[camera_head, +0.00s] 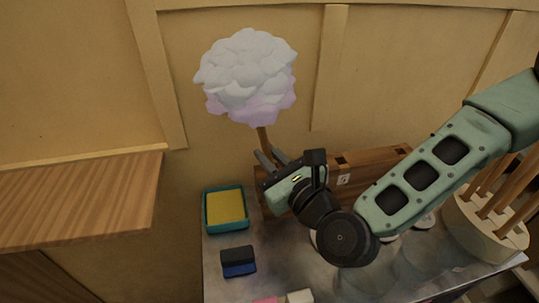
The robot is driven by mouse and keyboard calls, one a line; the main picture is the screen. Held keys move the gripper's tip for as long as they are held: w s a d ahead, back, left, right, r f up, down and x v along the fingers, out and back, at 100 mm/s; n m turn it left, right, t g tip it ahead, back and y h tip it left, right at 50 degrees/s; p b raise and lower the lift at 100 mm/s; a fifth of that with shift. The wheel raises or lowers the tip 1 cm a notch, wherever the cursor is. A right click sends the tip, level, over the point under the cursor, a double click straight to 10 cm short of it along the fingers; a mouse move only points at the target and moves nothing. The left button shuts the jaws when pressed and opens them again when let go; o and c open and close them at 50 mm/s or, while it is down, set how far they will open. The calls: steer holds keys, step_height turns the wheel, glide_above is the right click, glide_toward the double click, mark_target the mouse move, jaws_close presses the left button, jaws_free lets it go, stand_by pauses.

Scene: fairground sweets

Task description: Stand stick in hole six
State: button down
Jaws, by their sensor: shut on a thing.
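My gripper (271,158) is shut on a brown wooden stick (262,138) and holds it nearly upright, with a slight tilt. A large puff of candy floss (247,75), white on top and pale lilac below, sits on the stick's upper end. A long brown wooden block (375,157) with dark openings in its top and a small white label stands behind and to the right of my gripper. My gripper and arm cover its left and front parts. The stick's lower end is hidden, so I cannot tell whether it is in a hole. The label is too small to read surely.
On the grey table (222,285) are a teal tray with a yellow inside (247,208) and a dark and blue block (238,262). A pale round holder (475,225) with several sticks stands at the right. A wooden ledge (75,205) juts in at left.

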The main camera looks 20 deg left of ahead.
steer(key=shift+f+b, duration=0.6)
steer(key=shift+f, duration=0.2)
steer(key=c, duration=1.3)
jaws_free()
steer(key=shift+c, duration=0.2)
steer(key=o, duration=0.5)
steer(key=shift+c, duration=0.2)
steer(key=v, duration=0.8)
steer(key=shift+b, duration=0.3)
steer(key=shift+s, duration=0.1)
